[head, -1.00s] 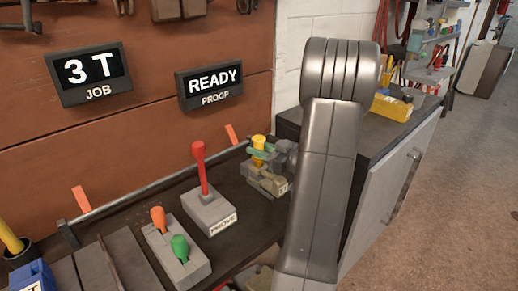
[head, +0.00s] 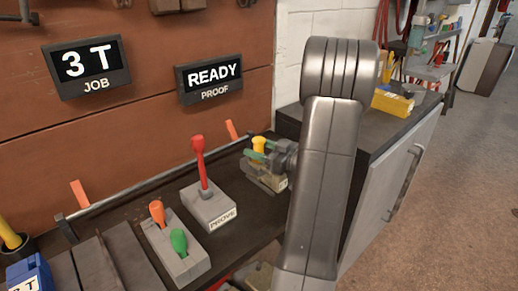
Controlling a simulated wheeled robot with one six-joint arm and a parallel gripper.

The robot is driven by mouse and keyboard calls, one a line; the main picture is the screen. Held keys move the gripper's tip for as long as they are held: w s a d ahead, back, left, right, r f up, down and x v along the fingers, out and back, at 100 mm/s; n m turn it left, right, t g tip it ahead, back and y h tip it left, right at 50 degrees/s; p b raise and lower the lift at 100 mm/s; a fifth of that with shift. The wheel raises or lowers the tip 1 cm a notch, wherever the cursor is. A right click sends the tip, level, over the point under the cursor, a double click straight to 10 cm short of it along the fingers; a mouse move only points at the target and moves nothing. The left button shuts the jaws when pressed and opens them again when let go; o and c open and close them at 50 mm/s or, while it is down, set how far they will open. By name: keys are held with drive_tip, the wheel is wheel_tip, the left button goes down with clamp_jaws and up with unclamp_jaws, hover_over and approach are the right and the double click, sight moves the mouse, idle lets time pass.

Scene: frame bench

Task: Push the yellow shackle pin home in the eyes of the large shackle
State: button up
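The yellow shackle pin (head: 259,145) stands up at the far right end of the bench, above a tan and grey block (head: 264,175). My gripper (head: 262,150) is beside the pin, reaching in from the right, with green parts close around the pin. Whether the fingers touch the pin or are closed on it is too small to tell. The large shackle and its eyes cannot be made out clearly; my gripper and arm hide part of that spot.
A red lever stands on the PROVE box (head: 209,207). Left of it is a grey box (head: 175,249) with orange and green knobs. Signs read 3 T (head: 86,68) and READY (head: 209,79). A blue block (head: 31,276) is at the lower left. A side cabinet (head: 385,190) stands right.

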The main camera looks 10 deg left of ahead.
drive_tip(key=shift+d, duration=0.1)
drive_tip(key=v, duration=1.3)
drive_tip(key=shift+d+p, duration=0.3)
drive_tip(key=shift+s+a, duration=0.1)
drive_tip(key=x, duration=1.3)
drive_tip(key=shift+b, duration=0.3)
drive_tip(key=shift+a, duration=0.35)
drive_tip(key=shift+r, duration=0.15)
